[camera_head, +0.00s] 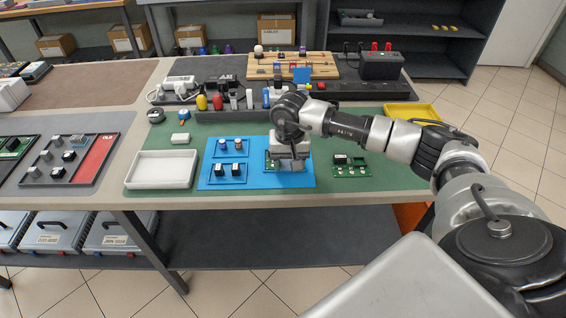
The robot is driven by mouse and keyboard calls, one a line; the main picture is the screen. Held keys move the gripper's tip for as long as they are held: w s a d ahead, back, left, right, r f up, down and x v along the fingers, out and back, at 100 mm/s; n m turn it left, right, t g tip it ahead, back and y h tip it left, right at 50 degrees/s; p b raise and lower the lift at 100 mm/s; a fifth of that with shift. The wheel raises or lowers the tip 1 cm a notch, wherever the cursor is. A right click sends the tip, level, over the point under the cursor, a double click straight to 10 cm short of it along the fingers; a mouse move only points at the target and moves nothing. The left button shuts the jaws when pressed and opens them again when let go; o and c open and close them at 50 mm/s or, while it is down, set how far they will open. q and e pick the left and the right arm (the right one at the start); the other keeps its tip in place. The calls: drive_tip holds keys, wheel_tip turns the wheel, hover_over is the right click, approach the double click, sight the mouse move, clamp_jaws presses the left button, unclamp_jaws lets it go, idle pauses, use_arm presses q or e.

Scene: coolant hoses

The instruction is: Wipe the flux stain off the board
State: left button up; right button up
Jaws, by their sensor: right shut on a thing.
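A green circuit board (269,167) lies on the right part of the blue mat (256,184), partly covered by my right gripper. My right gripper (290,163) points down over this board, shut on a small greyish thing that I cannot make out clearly. Whether that thing touches the board cannot be told. No flux stain can be made out; it may be hidden or too small. Another green board (351,167) lies on the green bench mat, right of the blue mat. My left gripper is not in view.
Small parts stand in two blue mat sections. A tool rack with bottles, a yellow tray (412,115) and a black box (381,66) stand farther back.

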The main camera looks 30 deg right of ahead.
drive_tip(key=shift+s+d+f, duration=0.1)
drive_tip(key=shift+s+d, duration=0.2)
drive_tip(key=shift+d, duration=0.1)
drive_tip(key=shift+w+r+p, duration=0.1)
drive_tip(key=shift+r+p, duration=1.7)
drive_tip(key=shift+r, duration=1.3)
